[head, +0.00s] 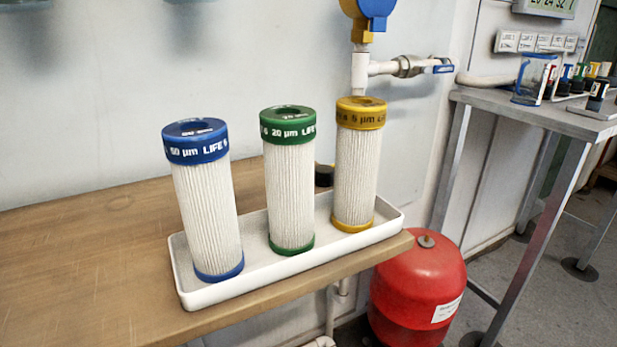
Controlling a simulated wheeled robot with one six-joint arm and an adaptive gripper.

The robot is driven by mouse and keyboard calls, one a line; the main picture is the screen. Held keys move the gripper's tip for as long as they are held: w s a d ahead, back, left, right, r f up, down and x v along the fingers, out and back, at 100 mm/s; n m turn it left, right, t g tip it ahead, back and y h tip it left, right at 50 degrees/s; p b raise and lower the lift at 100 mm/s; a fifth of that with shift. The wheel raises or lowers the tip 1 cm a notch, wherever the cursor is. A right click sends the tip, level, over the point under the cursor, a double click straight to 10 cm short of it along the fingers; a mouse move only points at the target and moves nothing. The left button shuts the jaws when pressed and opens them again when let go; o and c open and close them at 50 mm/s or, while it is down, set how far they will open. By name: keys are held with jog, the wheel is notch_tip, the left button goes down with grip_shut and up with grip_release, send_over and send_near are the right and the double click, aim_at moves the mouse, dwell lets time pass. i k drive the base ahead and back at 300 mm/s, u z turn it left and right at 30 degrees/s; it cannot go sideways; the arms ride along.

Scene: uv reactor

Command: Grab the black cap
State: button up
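A small black round object (323,175), which looks like a black cap, shows behind the white tray (184,278), between the green-ended filter cartridge (290,195) and the yellow-ended one (355,178). It is partly hidden by these cartridges, and I cannot tell exactly what it rests on. My gripper is not in view.
A blue-ended cartridge (207,215) also stands upright in the tray on the wooden bench (90,260). The bench's left side is clear. A red tank (415,295) stands below right. A pipe valve (408,67) is behind. A metal table (500,100) at right holds several small items.

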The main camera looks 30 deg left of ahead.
aim_at(324, 175)
jog(key=u, duration=1.8)
jog(key=k, duration=0.25)
jog(key=z, duration=0.65)
jog(key=i, duration=0.5)
